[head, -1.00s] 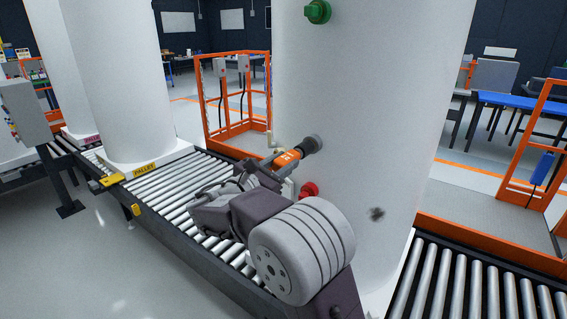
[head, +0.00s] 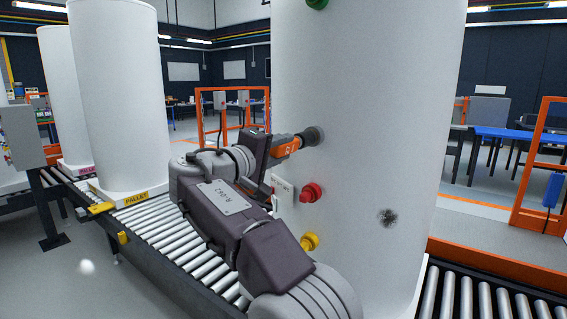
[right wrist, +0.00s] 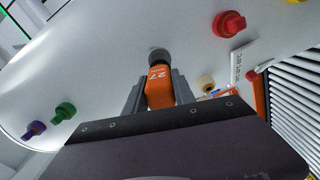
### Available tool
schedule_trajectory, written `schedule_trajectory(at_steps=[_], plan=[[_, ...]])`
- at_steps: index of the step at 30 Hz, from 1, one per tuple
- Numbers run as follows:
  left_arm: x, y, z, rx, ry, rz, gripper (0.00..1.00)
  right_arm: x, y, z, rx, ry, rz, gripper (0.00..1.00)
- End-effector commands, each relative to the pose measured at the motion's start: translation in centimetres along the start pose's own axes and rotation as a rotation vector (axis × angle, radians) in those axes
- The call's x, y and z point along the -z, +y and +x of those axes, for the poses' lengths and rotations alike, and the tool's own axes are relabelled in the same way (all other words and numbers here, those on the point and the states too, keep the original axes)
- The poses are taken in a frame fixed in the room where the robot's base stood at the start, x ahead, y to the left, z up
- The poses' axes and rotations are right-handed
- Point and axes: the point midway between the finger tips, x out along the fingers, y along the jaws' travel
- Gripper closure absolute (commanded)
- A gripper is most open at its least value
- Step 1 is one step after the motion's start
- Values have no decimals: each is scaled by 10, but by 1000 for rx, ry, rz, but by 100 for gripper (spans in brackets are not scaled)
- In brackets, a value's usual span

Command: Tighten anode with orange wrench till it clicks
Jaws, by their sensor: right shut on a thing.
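A large white tank (head: 370,90) stands in the middle of the head view. My right gripper (head: 272,148) is shut on the orange wrench (head: 287,145), whose dark round head (head: 313,136) is at the tank's side. In the right wrist view the wrench (right wrist: 159,88), marked 27, sits between the two grey fingers and its head (right wrist: 158,56) meets the white wall. The anode itself is not visible behind the head. I cannot tell whether anything has clicked. My left gripper is not in view.
A red fitting (head: 311,193) and a yellow fitting (head: 310,242) stick out below the wrench; a green one (head: 318,3) is above. A roller conveyor (head: 165,235) runs under the tanks. Another tank (head: 120,90) stands left. Orange rails (head: 532,165) stand behind.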

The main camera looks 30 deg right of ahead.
Motion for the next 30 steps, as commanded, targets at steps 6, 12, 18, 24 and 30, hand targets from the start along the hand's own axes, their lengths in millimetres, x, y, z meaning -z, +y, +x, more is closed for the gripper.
schedule_trajectory(at_steps=[6,12,18,24,30], plan=[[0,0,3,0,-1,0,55,1,1,-28,0,3,-2,100],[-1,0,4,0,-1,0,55,1,1,-53,0,3,-3,100],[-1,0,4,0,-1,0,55,0,2,-70,-1,0,-4,100],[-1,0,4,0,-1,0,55,0,2,-75,-1,1,-4,100],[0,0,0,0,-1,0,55,2,2,-109,0,4,-6,100]])
